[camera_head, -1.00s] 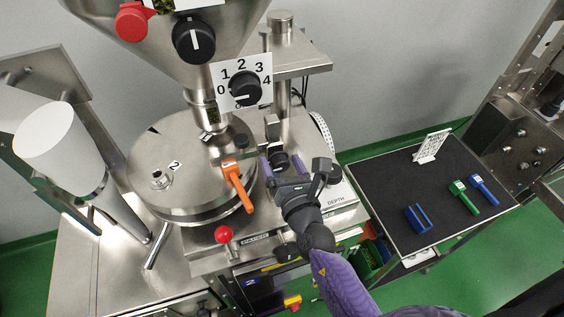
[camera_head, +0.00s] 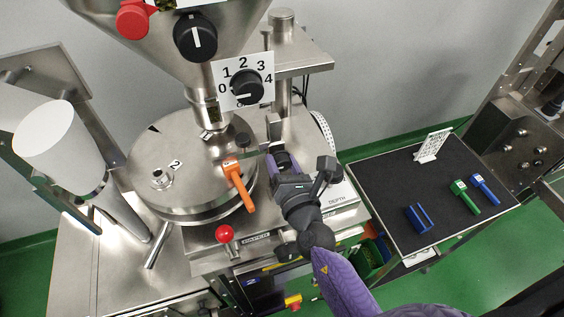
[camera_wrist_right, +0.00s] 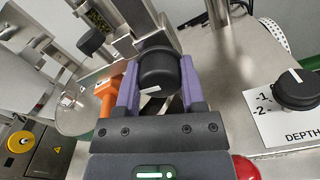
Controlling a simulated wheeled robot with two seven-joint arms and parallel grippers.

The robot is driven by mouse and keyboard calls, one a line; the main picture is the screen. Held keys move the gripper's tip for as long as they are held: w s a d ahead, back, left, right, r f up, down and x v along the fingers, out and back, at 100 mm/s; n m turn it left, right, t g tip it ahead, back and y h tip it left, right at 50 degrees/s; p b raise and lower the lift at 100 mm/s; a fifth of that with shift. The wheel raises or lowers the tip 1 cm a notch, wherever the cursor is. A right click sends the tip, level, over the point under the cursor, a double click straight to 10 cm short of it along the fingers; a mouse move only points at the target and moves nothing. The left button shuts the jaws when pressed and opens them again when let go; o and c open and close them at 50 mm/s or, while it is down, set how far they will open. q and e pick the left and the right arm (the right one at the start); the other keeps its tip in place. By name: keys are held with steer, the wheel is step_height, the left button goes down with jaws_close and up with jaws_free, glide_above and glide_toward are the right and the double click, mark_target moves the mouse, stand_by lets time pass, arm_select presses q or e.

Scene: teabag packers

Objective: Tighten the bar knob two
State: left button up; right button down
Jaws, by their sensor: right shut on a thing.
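My right gripper (camera_head: 284,160) reaches in from the lower right onto the machine top. Its purple fingers are shut on a black bar knob (camera_wrist_right: 158,68) with a white mark, one finger on each side of it in the right wrist view. In the head view the gripper mostly hides this knob. I cannot read a number on it. My left gripper is not in view.
An orange handle (camera_head: 238,184) and a red ball knob (camera_head: 224,234) are left of the gripper. A DEPTH knob (camera_wrist_right: 297,88) is on the right. A numbered dial (camera_head: 246,88) stands behind. A dark-topped side table (camera_head: 385,190) holds coloured tools.

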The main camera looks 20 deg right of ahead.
steer(key=m+b, duration=0.1)
steer(key=m, duration=0.7)
steer(key=shift+m+b, duration=0.4)
steer(key=m, duration=0.4)
steer(key=shift+b, duration=0.3)
steer(key=shift+m, duration=2.1)
steer(key=shift+f, duration=0.1)
steer(key=shift+c, duration=1)
jaws_free()
